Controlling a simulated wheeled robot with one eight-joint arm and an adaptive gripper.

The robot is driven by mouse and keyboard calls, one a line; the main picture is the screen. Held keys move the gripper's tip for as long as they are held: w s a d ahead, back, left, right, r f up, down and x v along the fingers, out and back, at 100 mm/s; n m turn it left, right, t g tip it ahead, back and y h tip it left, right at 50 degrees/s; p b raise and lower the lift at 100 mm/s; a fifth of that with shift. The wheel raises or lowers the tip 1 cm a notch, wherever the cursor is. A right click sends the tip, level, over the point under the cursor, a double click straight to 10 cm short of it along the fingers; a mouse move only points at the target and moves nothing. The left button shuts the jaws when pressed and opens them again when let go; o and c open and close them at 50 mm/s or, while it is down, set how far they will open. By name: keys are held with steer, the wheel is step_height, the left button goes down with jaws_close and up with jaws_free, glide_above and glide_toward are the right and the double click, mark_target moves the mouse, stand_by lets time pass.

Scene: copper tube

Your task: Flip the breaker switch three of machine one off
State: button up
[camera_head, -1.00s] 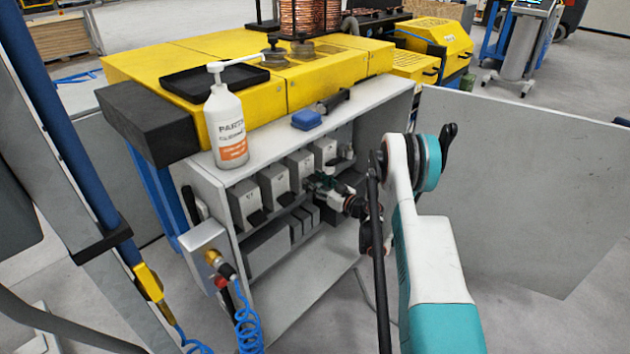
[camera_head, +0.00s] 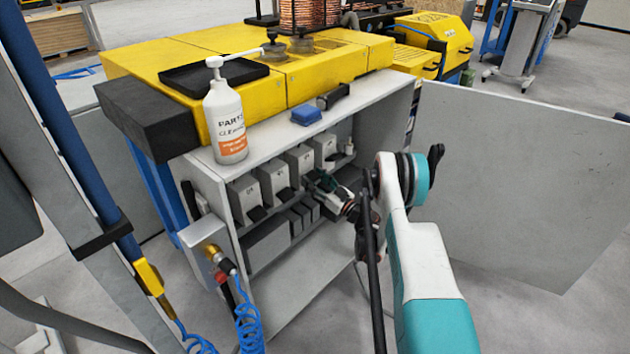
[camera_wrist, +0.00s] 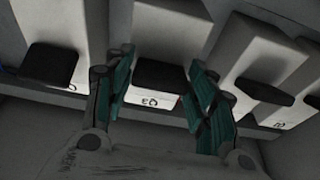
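A row of grey breakers with black levers sits on the upper shelf of the open cabinet (camera_head: 205,190). In the wrist view, the breaker with a label that reads like Q3 (camera_wrist: 165,38) is in the middle, its label upside down. Its black lever (camera_wrist: 160,76) lies between the fingers of my gripper (camera_wrist: 160,70), which are apart, one on each side. I cannot tell whether they touch the lever. In the head view my gripper (camera_head: 318,182) is inside the cabinet, just in front of the third breaker from the left (camera_head: 299,160).
Neighbouring breakers with black levers flank it closely, left (camera_wrist: 50,65) and right (camera_wrist: 265,90). Smaller grey blocks (camera_head: 295,220) fill the shelf below. An open door panel (camera_head: 530,190) stands right.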

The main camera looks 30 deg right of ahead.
mark_target(315, 178)
steer(key=shift+o, duration=0.6)
steer(key=shift+r, duration=0.1)
step_height(315, 178, up, 10)
steer(key=shift+f, duration=0.1)
stand_by(0.3)
